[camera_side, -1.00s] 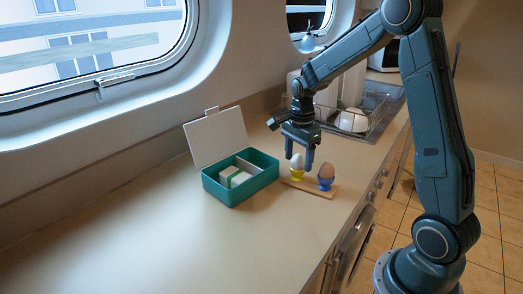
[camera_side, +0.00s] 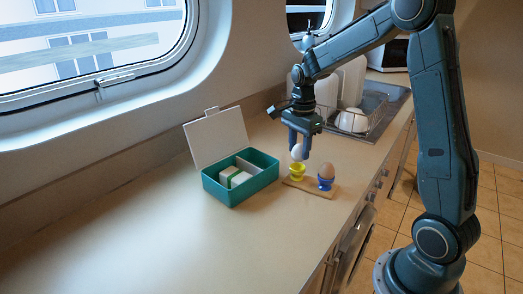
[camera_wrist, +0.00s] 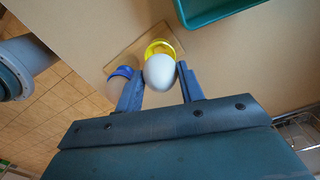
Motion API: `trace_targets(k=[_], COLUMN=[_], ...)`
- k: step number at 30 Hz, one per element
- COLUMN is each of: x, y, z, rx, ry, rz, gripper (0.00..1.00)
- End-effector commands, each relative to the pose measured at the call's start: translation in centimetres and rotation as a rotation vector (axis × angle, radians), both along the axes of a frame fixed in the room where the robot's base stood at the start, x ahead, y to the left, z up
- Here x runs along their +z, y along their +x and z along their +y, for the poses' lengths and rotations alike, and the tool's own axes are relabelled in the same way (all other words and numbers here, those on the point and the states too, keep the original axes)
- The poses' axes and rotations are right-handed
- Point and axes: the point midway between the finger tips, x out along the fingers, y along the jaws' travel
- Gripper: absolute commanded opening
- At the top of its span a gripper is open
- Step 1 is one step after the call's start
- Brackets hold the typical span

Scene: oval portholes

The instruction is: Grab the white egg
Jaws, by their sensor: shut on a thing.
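The white egg (camera_side: 297,152) is between the fingers of my gripper (camera_side: 299,147), just above the yellow egg cup (camera_side: 297,170). In the wrist view the white egg (camera_wrist: 160,71) sits between the two fingertips of my gripper (camera_wrist: 158,75) and partly covers the yellow cup (camera_wrist: 158,46). My gripper is shut on the egg and points down. The yellow cup stands on a small wooden board (camera_side: 310,186).
A brown egg (camera_side: 327,171) sits in a blue egg cup (camera_side: 325,184) on the same board. A teal lunch box (camera_side: 240,188) with its lid open stands to the left. A dish rack (camera_side: 350,122) is behind. The front counter is clear.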

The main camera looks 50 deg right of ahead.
Motion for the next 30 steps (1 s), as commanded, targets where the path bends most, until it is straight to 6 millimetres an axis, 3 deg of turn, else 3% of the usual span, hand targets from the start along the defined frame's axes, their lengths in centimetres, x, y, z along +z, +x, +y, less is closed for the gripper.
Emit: trace_targets(k=[18, 24, 30], x=[12.8, 15.5, 16.6], y=[0.1, 0.1, 0.0], z=[0.0, 0.0, 0.0], rx=[0.000, 0.000, 0.000], ry=[-0.001, -0.001, 0.000], rz=[-0.005, -0.003, -0.001], gripper=[0.30, 0.30, 0.30])
